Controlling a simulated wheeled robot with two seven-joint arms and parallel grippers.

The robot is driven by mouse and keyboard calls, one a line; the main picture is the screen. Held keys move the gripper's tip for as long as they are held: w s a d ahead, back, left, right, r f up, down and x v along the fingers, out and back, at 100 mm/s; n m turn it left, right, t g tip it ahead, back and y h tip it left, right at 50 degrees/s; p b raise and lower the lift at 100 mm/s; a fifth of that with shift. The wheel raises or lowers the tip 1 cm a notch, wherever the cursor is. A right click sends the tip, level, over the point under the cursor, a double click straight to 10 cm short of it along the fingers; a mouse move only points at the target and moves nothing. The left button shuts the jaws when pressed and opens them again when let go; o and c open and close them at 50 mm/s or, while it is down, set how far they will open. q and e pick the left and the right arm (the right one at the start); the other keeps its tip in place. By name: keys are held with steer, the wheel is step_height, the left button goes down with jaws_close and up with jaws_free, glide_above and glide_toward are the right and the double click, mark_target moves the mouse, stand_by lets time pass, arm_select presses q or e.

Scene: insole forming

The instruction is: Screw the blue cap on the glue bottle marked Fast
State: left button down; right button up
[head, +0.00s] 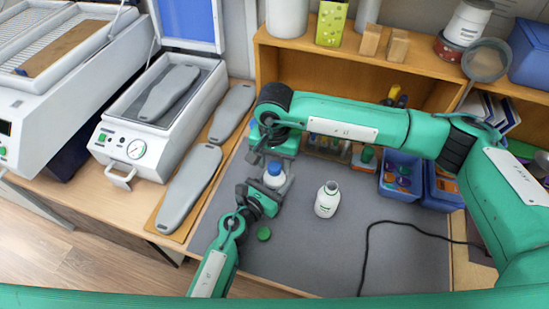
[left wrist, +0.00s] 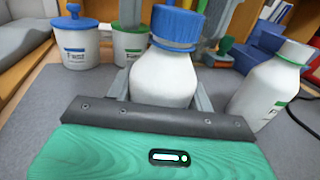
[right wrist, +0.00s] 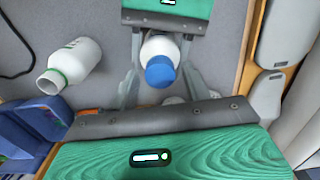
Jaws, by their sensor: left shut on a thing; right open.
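A white glue bottle (left wrist: 163,78) stands upright in my left gripper (head: 262,193), which is shut on its body. The blue cap (left wrist: 178,27) sits on top of its neck; it also shows in the right wrist view (right wrist: 160,72). How tight it is cannot be told. No marking on this bottle is readable. My right gripper (right wrist: 160,80) is open, its fingers on either side of the cap, with no clear contact. In the head view the right gripper (head: 277,148) is just behind the bottle.
A second white bottle (head: 327,199), uncapped with a green neck ring, stands to the right. A green cap (head: 264,233) lies on the grey mat (head: 290,265). A blue-lidded pot marked Fast (left wrist: 78,45) stands behind. Blue bins (head: 399,185) and a black cable (head: 366,240) are further right.

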steer(key=c, duration=1)
steer(key=m, duration=0.9)
steer(key=shift+m, duration=0.4)
steer(key=m, duration=0.4)
steer(key=shift+m, duration=0.4)
steer(key=m, duration=1)
steer(key=o, duration=1.2)
steer(key=shift+c, duration=0.2)
